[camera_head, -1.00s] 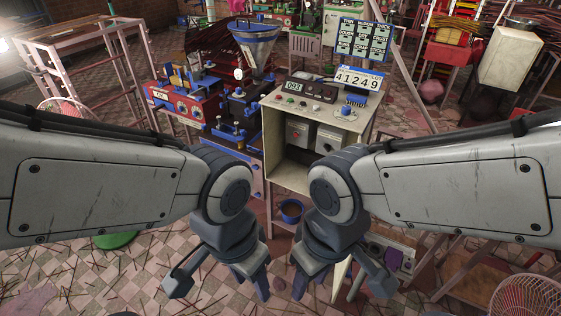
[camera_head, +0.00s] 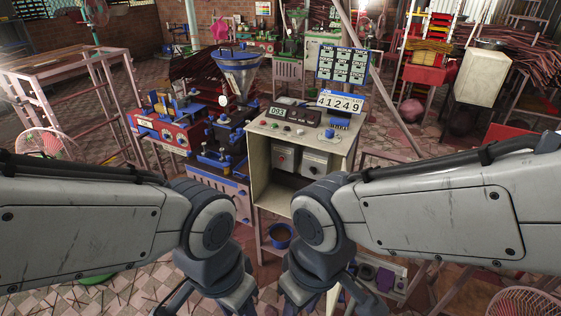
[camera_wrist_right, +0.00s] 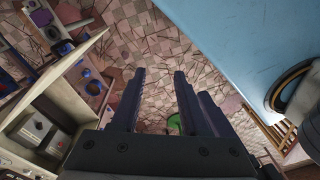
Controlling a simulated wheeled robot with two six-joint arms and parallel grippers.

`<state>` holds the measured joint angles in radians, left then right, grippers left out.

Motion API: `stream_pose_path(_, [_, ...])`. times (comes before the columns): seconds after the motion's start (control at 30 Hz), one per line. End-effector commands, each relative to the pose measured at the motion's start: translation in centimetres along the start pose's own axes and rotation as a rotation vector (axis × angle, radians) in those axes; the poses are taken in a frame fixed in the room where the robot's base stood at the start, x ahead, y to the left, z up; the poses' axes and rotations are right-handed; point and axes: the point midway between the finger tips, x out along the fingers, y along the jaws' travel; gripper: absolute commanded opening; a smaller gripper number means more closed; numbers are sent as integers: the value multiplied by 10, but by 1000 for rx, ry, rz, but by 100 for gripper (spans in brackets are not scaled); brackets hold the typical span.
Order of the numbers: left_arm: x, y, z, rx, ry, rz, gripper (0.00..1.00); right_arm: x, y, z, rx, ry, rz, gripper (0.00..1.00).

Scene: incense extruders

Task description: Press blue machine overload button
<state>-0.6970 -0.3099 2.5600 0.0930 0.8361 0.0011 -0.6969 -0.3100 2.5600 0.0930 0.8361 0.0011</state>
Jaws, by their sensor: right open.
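The blue machine (camera_head: 218,172) with a metal hopper (camera_head: 240,75) stands ahead, left of a cream control cabinet (camera_head: 258,158). I cannot tell which control is the overload button. My left gripper (camera_head: 215,308) hangs low at the picture bottom, its fingertips cut off. My right gripper (camera_wrist_right: 160,82) is open and empty over the floor in the right wrist view, with the cabinet to its left. Both grippers are apart from the machines.
A red machine (camera_head: 165,130) stands left of the blue one. A blue bucket (camera_head: 280,236) is below the cabinet. A pink rack (camera_head: 75,90) and a fan (camera_head: 42,142) are at left. A sign (camera_head: 342,66) stands behind the cabinet. Tiled floor shows at lower left.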

Motion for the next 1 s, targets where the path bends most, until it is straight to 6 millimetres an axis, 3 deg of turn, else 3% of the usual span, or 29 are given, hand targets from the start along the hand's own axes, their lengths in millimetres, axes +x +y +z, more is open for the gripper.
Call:
stream_pose_path(0.03, [0, 0, 0, 0, 0, 0, 50, 0, 0, 0, 0, 0, 0, 29])
stream_pose_path(0.1, [0, 0, 0, 0, 0, 0, 50, 0, 0, 0, 0, 0, 0, 3])
stream_pose_path(0.13, [0, 0, 0, 0, 0, 0, 50, 0, 0, 0, 0, 0, 0, 0])
stream_pose_path(1.0, [0, 0, 0, 0, 0, 0, 50, 0, 0, 0, 0, 0, 0, 0])
